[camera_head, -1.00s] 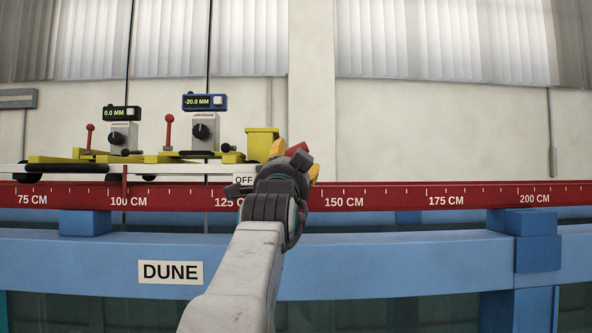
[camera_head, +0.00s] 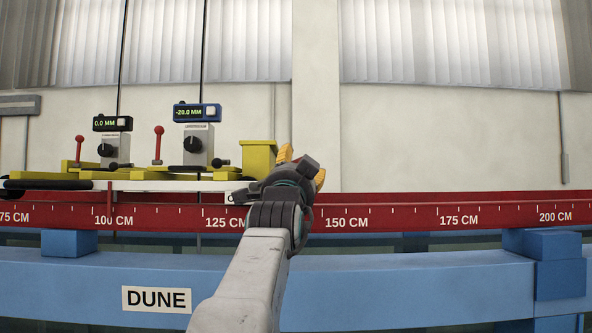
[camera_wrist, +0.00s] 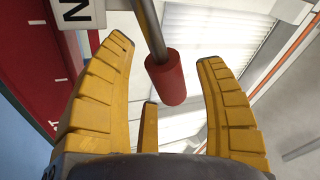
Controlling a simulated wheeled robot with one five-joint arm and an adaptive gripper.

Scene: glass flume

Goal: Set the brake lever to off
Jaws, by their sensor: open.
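In the wrist view, the brake lever is a metal rod with a red cylindrical grip (camera_wrist: 166,80). My gripper is open; I cannot tell whether any finger touches the grip. A white plate with a black letter N (camera_wrist: 77,12) shows beside the rod, cut off by the frame. In the head view my gripper (camera_head: 303,165) is above the red rail and hides the lever.
A red scaled rail (camera_head: 400,213) runs across above a blue beam (camera_head: 400,280) with a DUNE label (camera_head: 156,299). On the left stand yellow carriages with red-knobbed levers (camera_head: 158,130) (camera_head: 79,140) and digital displays (camera_head: 197,112). A yellow block (camera_head: 257,158) stands beside my gripper.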

